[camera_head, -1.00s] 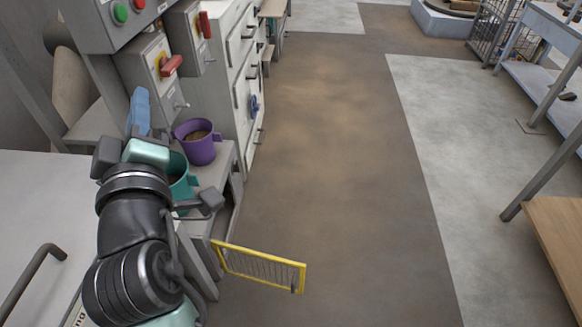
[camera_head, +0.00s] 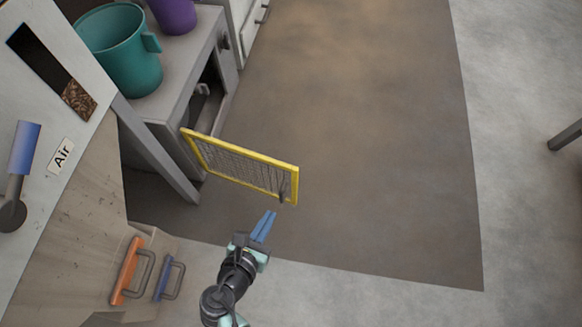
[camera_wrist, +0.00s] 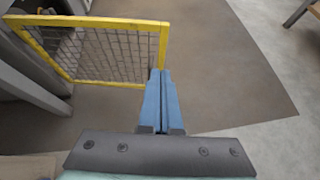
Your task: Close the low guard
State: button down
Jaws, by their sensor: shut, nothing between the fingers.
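The low guard (camera_head: 240,166) is a yellow frame with grey wire mesh. It stands swung open, out from the low opening of the grey cabinet, with its hinged side at the left. A small dark handle (camera_head: 282,187) is near its free right end. My gripper (camera_head: 264,226) has blue fingers, shut and empty, just below the guard's free end in the head view. In the wrist view the guard (camera_wrist: 110,84) is at upper left, and my shut fingertips (camera_wrist: 160,80) are near its right post. I cannot tell whether they touch it.
The cabinet's opening (camera_head: 205,100) is dark inside. A teal bucket (camera_head: 122,55) and a purple bucket (camera_head: 172,12) stand on the cabinet. A grey leg (camera_head: 160,155) stands left of the guard. Orange (camera_head: 127,270) and blue (camera_head: 170,278) handles are at lower left. Floor to the right is clear.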

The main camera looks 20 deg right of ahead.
aim_at(293, 175)
jog(key=b+x, duration=0.2)
jog(key=x, duration=0.2)
jog(key=b+x, duration=0.2)
jog(key=x, duration=0.2)
jog(key=b+x, duration=0.2)
jog(key=x, duration=0.2)
jog(key=shift+w+d+r, duration=0.2)
jog(key=shift+d+r, duration=0.1)
jog(key=shift+w+d+r+b, duration=0.15)
jog(key=shift+w+d+b, duration=0.3)
jog(key=shift+w+d, duration=0.05)
jog(key=shift+w+d, duration=0.1)
